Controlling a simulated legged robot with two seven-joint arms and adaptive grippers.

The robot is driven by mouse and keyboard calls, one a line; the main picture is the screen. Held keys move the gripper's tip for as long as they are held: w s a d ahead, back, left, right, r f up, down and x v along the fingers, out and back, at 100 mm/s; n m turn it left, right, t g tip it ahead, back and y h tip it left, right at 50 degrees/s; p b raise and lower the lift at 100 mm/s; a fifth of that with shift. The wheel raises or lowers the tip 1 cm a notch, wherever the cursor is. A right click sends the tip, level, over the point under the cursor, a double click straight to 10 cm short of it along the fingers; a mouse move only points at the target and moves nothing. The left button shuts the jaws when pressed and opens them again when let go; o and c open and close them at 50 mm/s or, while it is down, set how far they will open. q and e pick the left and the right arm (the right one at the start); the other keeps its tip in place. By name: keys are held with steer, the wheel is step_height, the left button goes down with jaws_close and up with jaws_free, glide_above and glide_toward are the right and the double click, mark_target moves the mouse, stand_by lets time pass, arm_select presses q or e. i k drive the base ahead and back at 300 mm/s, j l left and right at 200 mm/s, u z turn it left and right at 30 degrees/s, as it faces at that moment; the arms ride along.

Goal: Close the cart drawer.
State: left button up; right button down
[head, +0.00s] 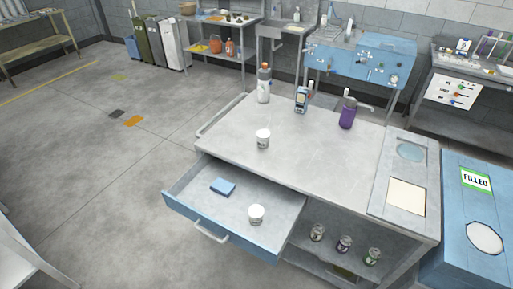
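The cart (318,136) has a grey top and stands in the middle of the head view. Its drawer (176,203) is pulled out towards the lower left, with a blue front and a light handle (211,233). A blue sponge-like block (222,186) and a white cup (256,214) are inside the drawer. Neither of my grippers shows in the head view, so their state and place are hidden.
On the cart top stand a white cup (263,138), an orange-capped bottle (264,84), a handheld device (301,99) and a purple bottle (348,113). Several small cans (344,243) sit on the lower shelf. A blue bin (462,235) stands at right. Floor left of the drawer is clear.

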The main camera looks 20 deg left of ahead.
mark_target(191, 196)
steer(key=j+u, duration=0.1)
steer(key=u, duration=1.15)
